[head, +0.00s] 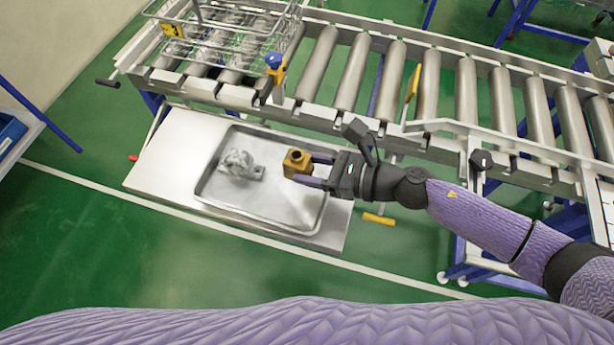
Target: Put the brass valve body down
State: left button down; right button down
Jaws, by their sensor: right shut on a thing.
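The brass valve body (296,161) is a small golden block with a round opening on top. My right gripper (308,170) comes in from the right and is shut on it. The valve body shows over the right part of a shallow metal tray (262,214). I cannot tell whether it touches the tray or hangs above it. A grey metal casting (238,164) lies in the left part of the tray. My left gripper is not in view.
The tray stands on a pale metal table (160,172). Behind it runs a roller conveyor (430,85) with a wire basket (228,38) at its left end. A blue-topped yellow fitting (275,66) stands at the conveyor's near edge. Bare tray floor lies between casting and valve body.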

notch_tip(320, 180, down, 4)
jog(key=shift+b, duration=0.75)
jog(key=shift+r, duration=0.1)
jog(key=c, duration=0.7)
grip_release()
jog(key=shift+f, duration=0.2)
jog(key=o, duration=0.5)
jog(key=shift+r, duration=0.1)
